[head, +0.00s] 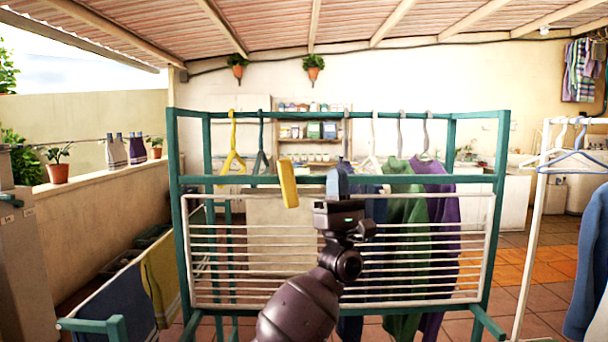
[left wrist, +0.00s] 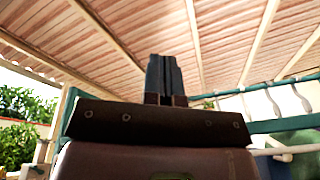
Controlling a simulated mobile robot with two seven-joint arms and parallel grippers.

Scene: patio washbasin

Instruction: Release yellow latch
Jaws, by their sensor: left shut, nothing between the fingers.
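The yellow latch (head: 288,184) is a small upright block, slightly tilted, at the middle rail of the green drying frame (head: 345,180) in the head view. It crosses in front of the rail and the top white bar. My left gripper (head: 337,182) is just right of the latch in that view, pointing up, with a visible gap between them. Its fingers are together and empty, and they also show shut in the left wrist view (left wrist: 165,78). The latch does not show in the left wrist view. My right gripper is in neither view.
A rack of white bars (head: 240,268) hangs below the rail. Behind it hang a yellow hanger (head: 232,160) and green (head: 405,215) and purple (head: 440,200) garments. A white clothes stand (head: 535,220) is at right. Open tiled floor (head: 545,262) lies beyond.

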